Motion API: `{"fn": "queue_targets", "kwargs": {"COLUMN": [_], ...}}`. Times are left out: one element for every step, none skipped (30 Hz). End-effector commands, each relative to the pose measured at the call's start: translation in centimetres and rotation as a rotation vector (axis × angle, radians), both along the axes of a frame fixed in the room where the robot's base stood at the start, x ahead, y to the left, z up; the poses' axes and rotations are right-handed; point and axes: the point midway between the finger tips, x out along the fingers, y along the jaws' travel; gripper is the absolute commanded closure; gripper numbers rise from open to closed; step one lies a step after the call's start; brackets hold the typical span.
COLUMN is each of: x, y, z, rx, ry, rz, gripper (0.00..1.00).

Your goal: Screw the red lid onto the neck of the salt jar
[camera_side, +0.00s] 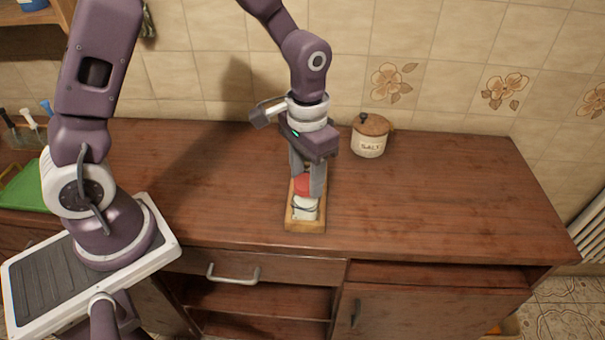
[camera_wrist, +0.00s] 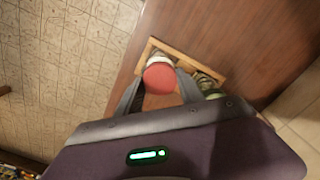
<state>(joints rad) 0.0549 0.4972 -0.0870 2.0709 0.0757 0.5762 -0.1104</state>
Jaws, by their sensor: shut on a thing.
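My gripper (camera_side: 309,190) points down over a small wooden tray on the counter, its fingers shut on the round red lid (camera_side: 302,184). In the wrist view, the lid (camera_wrist: 160,78) sits between the two fingertips (camera_wrist: 161,84), top face towards the camera. A small jar with white contents (camera_side: 305,208) stands in the tray; white also shows just beyond the lid in the wrist view (camera_wrist: 158,58). The lid overlaps the jar top in both views; I cannot tell whether it touches the neck. The neck is hidden.
The wooden tray (camera_side: 304,226) also holds a greenish jar (camera_wrist: 212,93), right of the lid in the wrist view. A cream canister marked SALT (camera_side: 369,146) with a brown lid stands behind, near the tiled wall. The counter's right side (camera_side: 455,195) is clear.

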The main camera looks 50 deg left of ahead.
Motion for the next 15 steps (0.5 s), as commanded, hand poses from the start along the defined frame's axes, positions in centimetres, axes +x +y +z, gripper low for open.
{"fn": "queue_targets", "kwargs": {"x": [-0.03, -0.03, -0.03, -0.04, -0.04, -0.03, -0.03, -0.02, -0.02, -0.01, -0.01, -0.01, -0.01, -0.02, -0.02], "y": [0.02, 0.02, 0.02, 0.02, 0.02, 0.05, 0.03, 0.06, 0.03, 0.04, 0.03, 0.02, 0.00, -0.01, -0.01], "z": [-0.01, -0.01, -0.01, -0.01, -0.01, -0.02, -0.03, -0.04, -0.04, -0.04, -0.03, -0.03, -0.03, -0.03, -0.03], "rx": [0.001, 0.001, 0.001, 0.001, 0.000, 0.000, -0.001, -0.001, -0.001, -0.001, -0.001, 0.000, 0.000, 0.000, 0.000], "ry": [0.001, 0.001, 0.001, 0.001, 0.001, 0.001, 0.001, 0.001, 0.001, 0.000, 0.000, 0.000, 0.000, 0.000, 0.000], "rz": [0.002, 0.002, 0.003, 0.003, -0.005, -0.052, -0.116, -0.191, -0.282, -0.340, -0.385, -0.423, -0.437, -0.441, -0.439], "gripper": [0.91, 0.91, 0.91, 0.91, 0.91, 0.91, 0.91, 0.91, 0.91, 0.91, 0.91, 0.91, 0.91, 0.91, 0.91]}}
